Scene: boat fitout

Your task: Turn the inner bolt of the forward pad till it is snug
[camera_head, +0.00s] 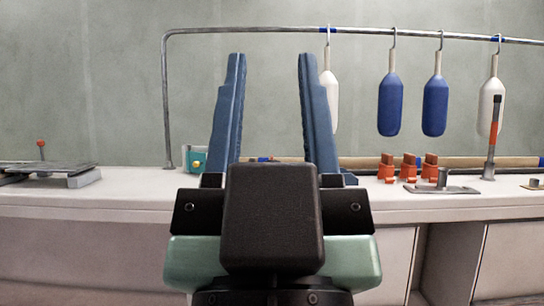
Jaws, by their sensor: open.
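My gripper (272,62) is in the middle of the view, with two long blue fingers standing wide apart and nothing between them. Its dark body hides part of the bench behind it. A flat metal plate with a short upright post (441,180) lies on the bench to the right, apart from my gripper. Another small plate with a brass-coloured piece (534,184) is at the right edge, partly cut off. I cannot tell which of these, if either, is the forward pad, and no inner bolt can be made out.
A rail (260,30) carries blue fenders (390,105) and white fenders. A lever with an orange grip (494,135) stands at right beside three orange fittings (408,168). A metal plate assembly (45,172) lies left; a teal box (190,160) stands behind my gripper. The bench front (130,205) is clear.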

